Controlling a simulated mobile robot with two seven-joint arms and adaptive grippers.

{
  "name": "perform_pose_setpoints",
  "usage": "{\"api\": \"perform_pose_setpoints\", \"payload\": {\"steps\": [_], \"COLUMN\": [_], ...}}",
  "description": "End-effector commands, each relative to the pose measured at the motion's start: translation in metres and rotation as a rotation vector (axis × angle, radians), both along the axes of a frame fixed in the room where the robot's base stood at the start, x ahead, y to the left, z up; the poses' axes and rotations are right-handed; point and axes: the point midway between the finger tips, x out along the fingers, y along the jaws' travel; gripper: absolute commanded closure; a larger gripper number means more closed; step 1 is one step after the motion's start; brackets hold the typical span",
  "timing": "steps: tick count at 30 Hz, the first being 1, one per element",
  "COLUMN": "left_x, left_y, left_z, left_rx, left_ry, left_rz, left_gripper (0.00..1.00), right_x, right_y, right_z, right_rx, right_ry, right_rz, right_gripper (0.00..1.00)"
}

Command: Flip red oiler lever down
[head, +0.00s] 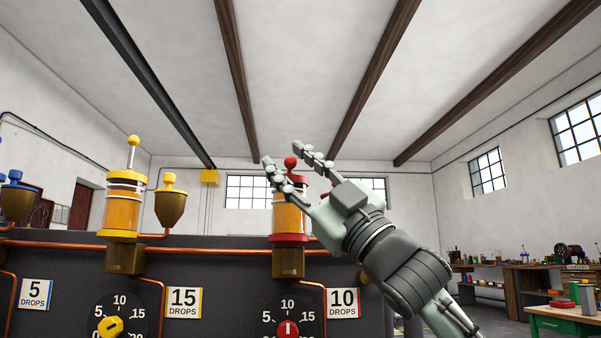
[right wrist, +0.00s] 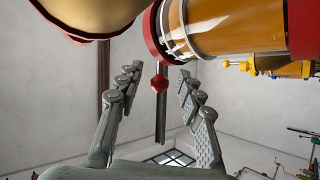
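The red oiler (head: 289,218) stands on the panel, an amber glass body between red collars. Its lever has a red knob (head: 290,162) on top, which stands above the body. My right gripper (head: 281,153) reaches in from the right and is open, with its fingers partly covering the oiler's top. In the right wrist view, the red knob (right wrist: 159,82) shows between the two spread fingers (right wrist: 158,75), with visible gaps to both. The oiler's amber body (right wrist: 225,25) lies beyond them. My left gripper is not in view.
A yellow oiler (head: 124,208) with its lever upright and a brass cup (head: 170,207) stand to the left. A blue-topped cup (head: 14,200) is at the left edge. A red dial (head: 288,329) sits below the red oiler, beside a "10 DROPS" label (head: 343,303). Workbenches (head: 520,280) are far right.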

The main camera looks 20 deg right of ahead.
Motion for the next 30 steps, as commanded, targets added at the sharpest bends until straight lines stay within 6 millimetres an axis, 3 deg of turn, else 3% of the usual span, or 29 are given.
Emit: {"api": "perform_pose_setpoints", "payload": {"steps": [18,30], "left_x": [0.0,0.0], "left_y": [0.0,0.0], "left_z": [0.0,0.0], "left_rx": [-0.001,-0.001], "left_ry": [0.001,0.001], "left_rz": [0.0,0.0], "left_gripper": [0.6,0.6], "right_x": [-0.058,-0.07], "right_y": [-0.041,-0.048], "right_z": [-0.072,-0.083], "right_rx": [-0.001,-0.001], "right_ry": [0.004,-0.001], "right_rz": [0.0,0.0], "right_gripper": [0.63,0.63]}}
